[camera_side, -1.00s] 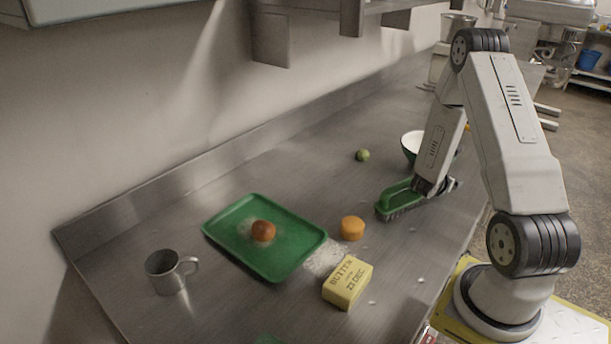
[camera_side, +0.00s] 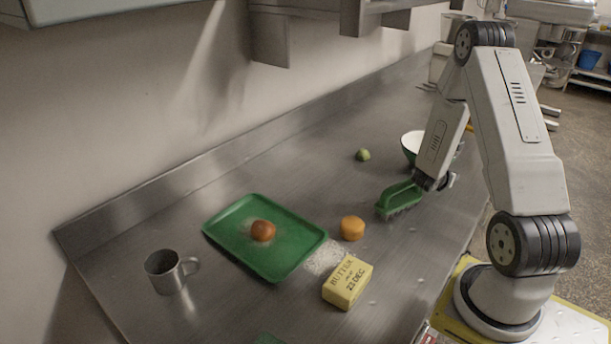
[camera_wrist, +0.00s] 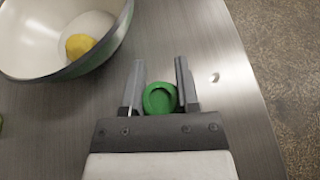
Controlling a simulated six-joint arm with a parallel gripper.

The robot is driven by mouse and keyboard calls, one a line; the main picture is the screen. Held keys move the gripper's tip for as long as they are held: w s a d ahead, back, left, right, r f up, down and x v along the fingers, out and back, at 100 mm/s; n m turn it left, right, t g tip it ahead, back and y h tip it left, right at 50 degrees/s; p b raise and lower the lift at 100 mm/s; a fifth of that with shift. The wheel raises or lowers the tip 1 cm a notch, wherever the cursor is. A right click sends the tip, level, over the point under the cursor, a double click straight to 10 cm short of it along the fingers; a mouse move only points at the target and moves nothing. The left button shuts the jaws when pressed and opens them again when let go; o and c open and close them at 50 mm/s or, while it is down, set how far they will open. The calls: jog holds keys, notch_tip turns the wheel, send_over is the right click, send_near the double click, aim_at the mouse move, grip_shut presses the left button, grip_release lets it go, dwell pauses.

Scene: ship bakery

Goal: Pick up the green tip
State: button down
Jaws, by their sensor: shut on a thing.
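The green tip (camera_wrist: 160,99) shows in the wrist view as a small round green piece with a hollow in its top. It sits between the two grey fingers of my gripper (camera_wrist: 160,90), which is shut on it. In the side view my gripper (camera_side: 437,182) is low over the steel counter, at the right end of a green brush. The tip cannot be made out there, and I cannot tell whether it touches the counter.
The green brush (camera_side: 400,199) is close to my gripper. A bowl (camera_wrist: 60,35) holding a yellow fruit (camera_wrist: 79,45) stands nearby. A green tray (camera_side: 290,262) with a bun (camera_side: 263,230), a butter block (camera_side: 347,284), an orange round (camera_side: 352,228), a lime (camera_side: 363,155) and a mug (camera_side: 165,272) lie farther left.

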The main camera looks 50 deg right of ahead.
jog(key=shift+r, duration=4.25)
jog(key=shift+w, duration=0.1)
